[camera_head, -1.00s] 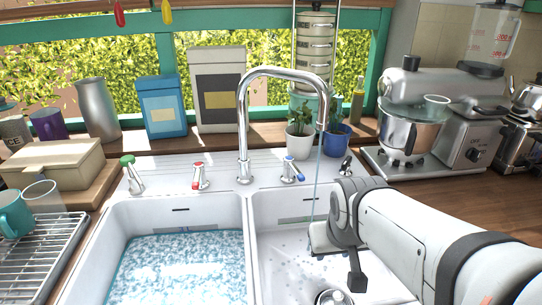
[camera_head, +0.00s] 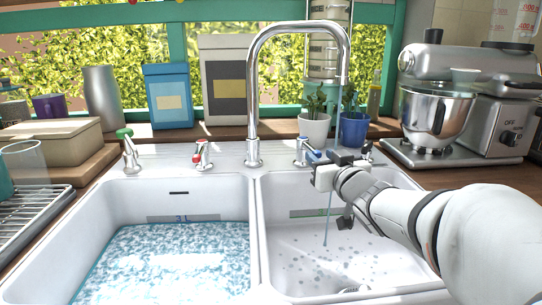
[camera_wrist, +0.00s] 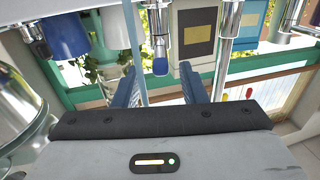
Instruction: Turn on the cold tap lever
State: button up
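The cold tap lever (camera_head: 310,156) is blue on a chrome base, right of the spout on the sink's back ledge. In the wrist view, its blue end (camera_wrist: 160,66) shows between my two fingers. My gripper (camera_head: 324,168) is over the back of the right basin, close beside the lever. In the wrist view, my gripper (camera_wrist: 157,74) is open, its ribbed fingers apart and empty. I cannot tell whether a finger touches the lever. A thin bluish stream (camera_head: 328,215) falls from the chrome spout (camera_head: 255,110) into the right basin.
A red-topped tap (camera_head: 202,155) and a green-topped tap (camera_head: 129,150) stand to the left. The left basin (camera_head: 110,215) holds water. A white plant pot (camera_head: 314,130) and a blue pot (camera_head: 354,130) stand close behind the lever. A stand mixer (camera_head: 450,90) is at right.

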aim_at(313, 147)
jog(key=w, duration=0.2)
jog(key=w+a+b, duration=0.1)
jog(key=w, duration=0.2)
jog(key=shift+w+a, duration=0.1)
jog(key=shift+w, duration=0.1)
jog(key=shift+c, duration=0.6)
grip_shut()
